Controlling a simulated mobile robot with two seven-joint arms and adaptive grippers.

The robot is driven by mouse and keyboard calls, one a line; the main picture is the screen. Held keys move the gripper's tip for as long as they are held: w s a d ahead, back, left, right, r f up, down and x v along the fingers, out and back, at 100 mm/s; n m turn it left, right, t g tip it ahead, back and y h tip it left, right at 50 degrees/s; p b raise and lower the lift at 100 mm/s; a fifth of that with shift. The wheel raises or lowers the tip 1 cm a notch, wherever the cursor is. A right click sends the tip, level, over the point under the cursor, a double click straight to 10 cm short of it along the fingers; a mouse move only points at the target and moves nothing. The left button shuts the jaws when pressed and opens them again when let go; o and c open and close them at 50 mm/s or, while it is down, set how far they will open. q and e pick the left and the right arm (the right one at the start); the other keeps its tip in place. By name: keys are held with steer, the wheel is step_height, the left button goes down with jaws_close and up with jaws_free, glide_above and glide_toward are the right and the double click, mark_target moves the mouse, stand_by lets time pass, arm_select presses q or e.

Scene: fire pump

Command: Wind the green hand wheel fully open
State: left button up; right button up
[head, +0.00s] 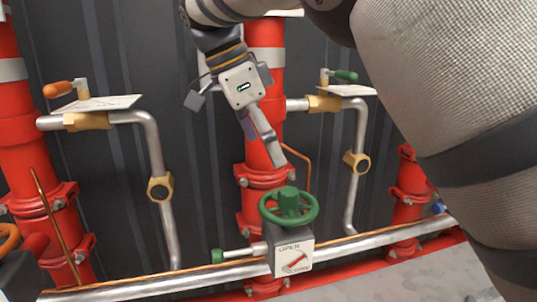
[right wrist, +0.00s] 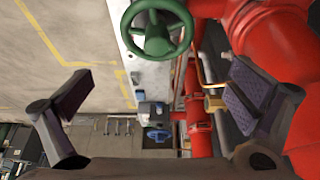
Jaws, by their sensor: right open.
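The green hand wheel (head: 289,206) sits on top of a grey valve box (head: 291,252) at the lower middle of the head view. The box face reads OPEN above, with small lettering below, and has a slanted red pointer. My right gripper (head: 268,140) is above the wheel and slightly left, pointing down, empty and apart from it. In the right wrist view its fingers (right wrist: 164,92) are spread wide, and the green wheel (right wrist: 157,29) shows at the top edge, between the fingers in width. My left gripper is not in view.
Red pipes (head: 265,160) stand behind the wheel. A silver horizontal pipe (head: 160,287) runs at wheel-box level. Thin copper tubing (head: 309,165) rises behind the wheel. A green-handled lever (head: 345,76) and an orange-handled lever (head: 58,89) sit higher. A blue wheel (right wrist: 157,135) shows in the wrist view.

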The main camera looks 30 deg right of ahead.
mark_target(288, 190)
steer(key=p+x, duration=0.1)
steer(key=x, duration=0.9)
steer(key=shift+s+d+f, duration=0.1)
steer(key=shift+s+f, duration=0.15)
steer(key=shift+f, duration=0.15)
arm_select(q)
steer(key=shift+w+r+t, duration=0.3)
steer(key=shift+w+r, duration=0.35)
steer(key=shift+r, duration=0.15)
arm_select(e)
steer(key=shift+c, duration=0.2)
